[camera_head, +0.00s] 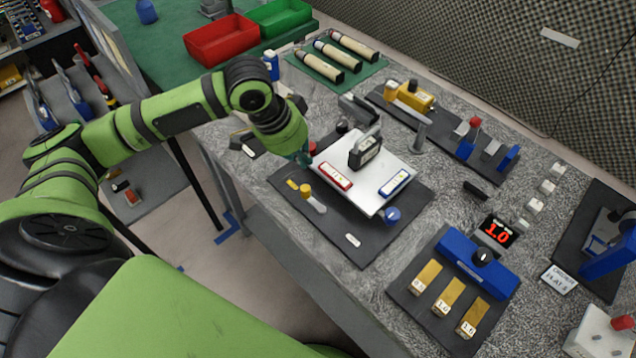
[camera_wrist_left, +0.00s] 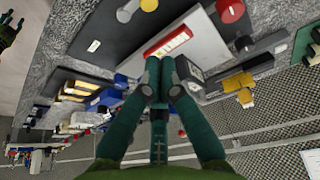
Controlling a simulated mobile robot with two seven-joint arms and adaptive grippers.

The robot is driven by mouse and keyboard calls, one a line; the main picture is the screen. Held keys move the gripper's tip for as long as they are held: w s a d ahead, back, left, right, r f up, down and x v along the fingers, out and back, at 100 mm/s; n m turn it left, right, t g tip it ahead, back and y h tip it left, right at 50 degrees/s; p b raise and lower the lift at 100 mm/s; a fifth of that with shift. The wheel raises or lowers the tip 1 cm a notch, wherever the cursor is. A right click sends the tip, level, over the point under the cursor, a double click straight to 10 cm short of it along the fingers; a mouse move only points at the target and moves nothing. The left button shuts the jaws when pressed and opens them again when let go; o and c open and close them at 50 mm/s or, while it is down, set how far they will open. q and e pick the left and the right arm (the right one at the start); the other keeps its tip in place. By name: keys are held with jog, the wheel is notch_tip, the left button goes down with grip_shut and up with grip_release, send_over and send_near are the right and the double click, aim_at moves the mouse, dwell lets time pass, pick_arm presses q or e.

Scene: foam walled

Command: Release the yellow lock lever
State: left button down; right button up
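A yellow round knob (camera_head: 305,190) with a pale arm (camera_head: 317,205) sits on the black mat (camera_head: 370,245) in front of the white plate; I take it as the lock lever. The knob shows at the top edge of the left wrist view (camera_wrist_left: 149,5). A small yellow piece (camera_head: 292,184) lies beside it. My left gripper (camera_head: 304,158) hangs just behind the knob, apart from it. In the wrist view its fingers (camera_wrist_left: 160,68) converge near the red-framed label; whether they touch is unclear. A green finger-like part (camera_wrist_left: 8,30), probably my right gripper, shows at the wrist view's corner.
The white plate (camera_head: 362,200) carries a red-framed label (camera_head: 335,176), a blue-framed label (camera_head: 395,182) and a black upright box (camera_head: 365,151). A blue knob (camera_head: 392,214) stands at its right. A blue holder (camera_head: 470,262) with yellow bars is further right. The mat's front is mostly clear.

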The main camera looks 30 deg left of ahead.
pick_arm(q)
jog(key=p, duration=0.2)
send_near(313, 199)
jog(key=w+f, duration=0.2)
jog(key=w+d+f, duration=0.1)
jog(key=w+f, duration=0.1)
jog(key=w, duration=0.1)
jog(key=shift+w+d+f, duration=0.15)
jog(key=shift+f, duration=0.2)
pick_arm(e)
jog(key=shift+a+r, duration=0.5)
jog(key=shift+r, duration=0.4)
